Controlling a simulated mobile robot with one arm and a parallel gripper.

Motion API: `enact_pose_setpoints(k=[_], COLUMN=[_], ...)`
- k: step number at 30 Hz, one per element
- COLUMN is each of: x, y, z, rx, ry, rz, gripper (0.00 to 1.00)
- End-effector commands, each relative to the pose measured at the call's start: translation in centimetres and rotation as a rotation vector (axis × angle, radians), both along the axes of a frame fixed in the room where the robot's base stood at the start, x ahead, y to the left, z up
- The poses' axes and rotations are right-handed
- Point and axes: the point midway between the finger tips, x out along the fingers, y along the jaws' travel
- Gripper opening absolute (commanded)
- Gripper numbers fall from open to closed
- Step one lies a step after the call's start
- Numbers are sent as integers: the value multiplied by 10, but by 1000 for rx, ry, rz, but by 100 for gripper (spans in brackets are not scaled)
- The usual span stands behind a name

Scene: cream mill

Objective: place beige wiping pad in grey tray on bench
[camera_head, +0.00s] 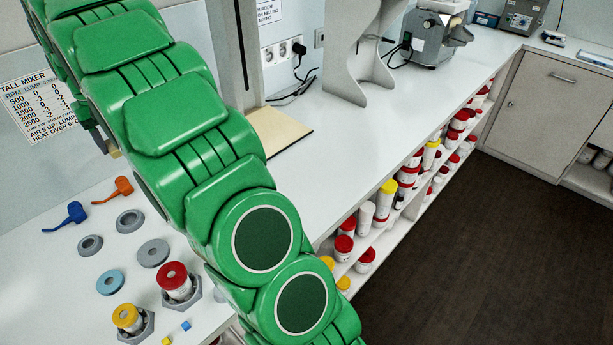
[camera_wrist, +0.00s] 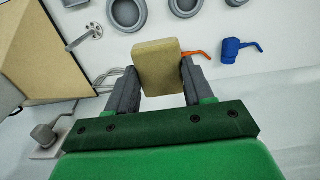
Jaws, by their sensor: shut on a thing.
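In the wrist view a beige wiping pad (camera_wrist: 158,68) sits between the two grey fingers of my gripper (camera_wrist: 160,84). The gripper is shut on the pad, which is held in front of the bench surface. How high it is above the bench I cannot tell. I cannot make out a grey tray in either view.
A grey machine (camera_head: 432,38) stands at the back. Shelves of jars run below the bench.

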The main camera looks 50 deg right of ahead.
Motion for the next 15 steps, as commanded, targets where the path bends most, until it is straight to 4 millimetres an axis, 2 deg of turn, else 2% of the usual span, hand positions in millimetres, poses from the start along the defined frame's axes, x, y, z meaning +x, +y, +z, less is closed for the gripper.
enact_pose_setpoints(k=[10, 15], x=[-12, -24], y=[-30, -53], z=[5, 7], rx=[0, 0], ry=[-1, 0], rz=[-86, -153], gripper=[19, 19])
